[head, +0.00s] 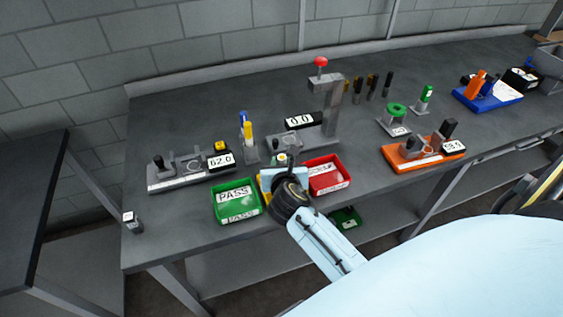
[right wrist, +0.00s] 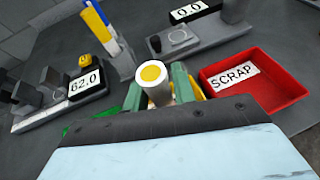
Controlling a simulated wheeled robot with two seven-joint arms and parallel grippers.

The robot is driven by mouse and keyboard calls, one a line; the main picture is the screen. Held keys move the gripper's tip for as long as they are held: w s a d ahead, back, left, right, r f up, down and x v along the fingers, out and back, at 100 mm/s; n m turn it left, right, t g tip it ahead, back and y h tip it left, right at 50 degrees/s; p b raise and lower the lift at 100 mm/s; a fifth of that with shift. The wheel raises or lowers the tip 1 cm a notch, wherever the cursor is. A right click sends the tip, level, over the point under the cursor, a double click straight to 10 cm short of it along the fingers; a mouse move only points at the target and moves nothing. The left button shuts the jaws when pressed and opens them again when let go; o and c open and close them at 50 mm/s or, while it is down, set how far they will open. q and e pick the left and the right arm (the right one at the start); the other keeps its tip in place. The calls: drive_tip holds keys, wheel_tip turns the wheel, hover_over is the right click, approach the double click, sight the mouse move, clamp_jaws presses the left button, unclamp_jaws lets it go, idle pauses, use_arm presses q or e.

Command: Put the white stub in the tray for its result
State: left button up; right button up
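My right gripper (head: 281,165) is shut on the white stub (right wrist: 155,92), whose end facing up shows a yellow disc. In the head view the stub (head: 282,158) is small and partly hidden by the gripper. The gripper is between the green PASS tray (head: 221,216) and the red tray (head: 342,187), marked SCRAP in the wrist view (right wrist: 285,98). A yellow tray (head: 265,196) is mostly hidden under my gripper. All three stand along the table's front edge. My left gripper is out of view.
A gauge (head: 185,181) at left reads 62.0. A press with a red knob (head: 320,62) has a display reading 0.0 (head: 303,121). A holder with blue and yellow pens (head: 248,150) stands between them. An orange-based gauge (head: 405,160) is at right. Another green bin (head: 345,218) is below the tabletop.

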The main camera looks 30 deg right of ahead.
drive_tip(key=shift+o, duration=1.4)
drive_tip(key=shift+r, duration=0.15)
drive_tip(key=p+v, duration=0.1)
drive_tip(key=v, duration=1.1)
